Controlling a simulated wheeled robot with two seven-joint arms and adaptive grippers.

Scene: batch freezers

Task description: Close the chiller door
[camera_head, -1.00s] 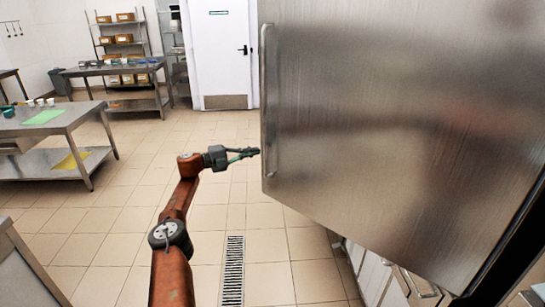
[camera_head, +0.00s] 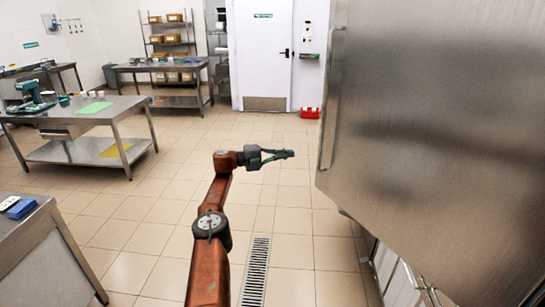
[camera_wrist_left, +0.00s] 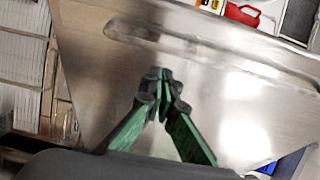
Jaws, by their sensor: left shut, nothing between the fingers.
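The chiller door (camera_head: 430,140) is a large brushed-steel panel that stands open at the right of the head view. Its long vertical handle (camera_head: 331,98) runs along its left edge. My left gripper (camera_head: 290,154) is shut and empty, to the left of the door's lower left edge with a gap in the picture. In the left wrist view the fingertips (camera_wrist_left: 163,75) meet in front of the steel door face (camera_wrist_left: 215,95), and the handle (camera_wrist_left: 150,40) lies across the top. I cannot tell the exact distance to the door. My right gripper is not in view.
Steel tables (camera_head: 88,115) stand at the left, and another counter (camera_head: 35,225) is at the near left. A white door (camera_head: 264,60) is at the back, with a red container (camera_head: 310,113) beside it. A floor drain (camera_head: 256,270) crosses open tiled floor.

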